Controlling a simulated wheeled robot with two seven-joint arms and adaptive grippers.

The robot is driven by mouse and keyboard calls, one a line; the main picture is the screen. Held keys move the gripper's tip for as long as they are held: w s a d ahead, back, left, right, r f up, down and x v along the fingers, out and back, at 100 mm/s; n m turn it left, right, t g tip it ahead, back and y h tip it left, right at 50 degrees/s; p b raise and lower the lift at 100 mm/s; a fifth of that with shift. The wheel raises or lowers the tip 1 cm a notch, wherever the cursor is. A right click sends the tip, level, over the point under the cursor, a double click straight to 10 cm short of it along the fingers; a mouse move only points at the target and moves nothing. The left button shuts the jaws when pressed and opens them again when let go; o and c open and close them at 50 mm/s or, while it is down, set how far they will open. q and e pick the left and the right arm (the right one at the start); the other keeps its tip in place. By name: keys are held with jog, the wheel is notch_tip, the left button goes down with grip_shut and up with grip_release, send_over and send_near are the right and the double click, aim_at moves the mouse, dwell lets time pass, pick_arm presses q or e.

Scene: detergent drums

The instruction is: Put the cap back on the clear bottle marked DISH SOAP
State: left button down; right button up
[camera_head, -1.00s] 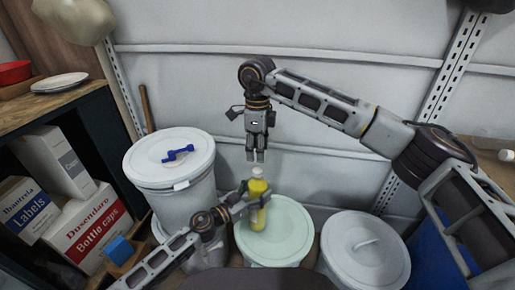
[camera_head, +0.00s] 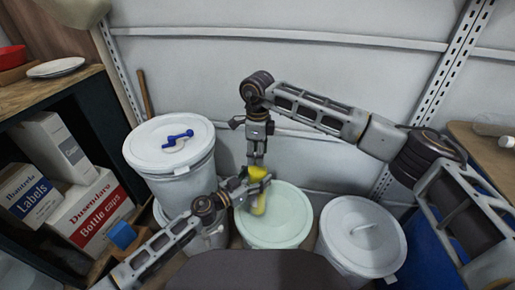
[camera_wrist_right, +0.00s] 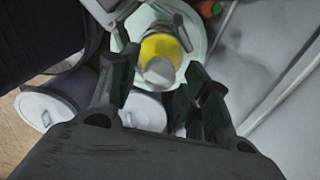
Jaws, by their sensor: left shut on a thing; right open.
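The bottle with yellow contents (camera_head: 259,206) is upright or slightly tilted in front of the pale green drum lid; its marking is not readable. My left gripper (camera_head: 256,187) is shut on its body. My right gripper (camera_head: 256,163) points down at the bottle's top, open. In the right wrist view the yellow bottle (camera_wrist_right: 158,47) lies between the spread fingers, with a whitish, rounded cap-like piece (camera_wrist_right: 160,73) at its near end. I cannot tell whether that piece is seated on the neck. In the head view the right fingers hide it.
The pale green drum lid (camera_head: 285,222) is below the bottle. A white lidded drum (camera_head: 362,232) stands to the right. A taller white drum (camera_head: 175,170) at left carries a blue tool (camera_head: 178,138). Boxes (camera_head: 88,210) and a blue block (camera_head: 122,236) are further left.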

jog(key=shift+f, duration=0.1)
jog(key=shift+c, duration=0.5)
grip_shut()
jog(key=shift+o, duration=1)
grip_release()
notch_tip(320, 180, up, 12)
pick_arm(q)
jog(key=shift+c, duration=1.2)
grip_release()
